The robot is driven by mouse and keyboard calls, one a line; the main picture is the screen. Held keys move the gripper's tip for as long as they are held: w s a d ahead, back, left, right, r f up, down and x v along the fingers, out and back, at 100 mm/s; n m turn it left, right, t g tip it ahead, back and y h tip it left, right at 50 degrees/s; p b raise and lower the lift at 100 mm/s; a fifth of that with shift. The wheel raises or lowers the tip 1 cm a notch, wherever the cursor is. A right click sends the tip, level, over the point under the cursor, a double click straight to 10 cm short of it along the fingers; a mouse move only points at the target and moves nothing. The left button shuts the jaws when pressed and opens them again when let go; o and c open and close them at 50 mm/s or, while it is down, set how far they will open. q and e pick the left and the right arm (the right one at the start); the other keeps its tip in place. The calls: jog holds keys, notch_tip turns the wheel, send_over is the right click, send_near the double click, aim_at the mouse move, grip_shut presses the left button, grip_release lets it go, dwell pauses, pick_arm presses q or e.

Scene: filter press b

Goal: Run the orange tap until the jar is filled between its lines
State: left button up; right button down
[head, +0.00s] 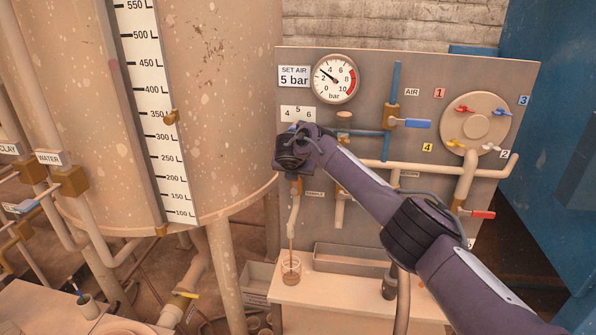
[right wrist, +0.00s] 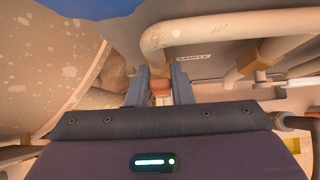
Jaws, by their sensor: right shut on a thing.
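My right gripper (head: 294,172) is at the sample pipe on the panel, its fingers mostly hidden in the head view. In the right wrist view its fingers (right wrist: 158,88) are shut on the orange tap (right wrist: 160,86). Below it, the pale sample spout (head: 293,222) points down, and a thin brown stream (head: 290,246) falls from it into the jar (head: 291,271). The clear jar stands upright on the pale bench with brown liquid inside. Its lines are too small to read against the level. My left gripper is out of view.
The pressure gauge (head: 334,79) sits above my arm beside a "5 bar" sign (head: 294,76). A blue-handled air valve (head: 417,123) and a red-handled valve (head: 482,214) are to the right. A grey tray (head: 350,260) lies behind the bench top (head: 340,292). The large tank (head: 215,130) stands left.

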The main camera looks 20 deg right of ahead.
jog(key=shift+f, duration=0.25)
jog(key=c, duration=1.3)
grip_release()
jog(key=shift+r, duration=0.1)
jog(key=shift+r, duration=0.1)
jog(key=shift+b+v, duration=1.1)
jog(key=shift+v, duration=2.75)
jog(key=shift+a, duration=0.1)
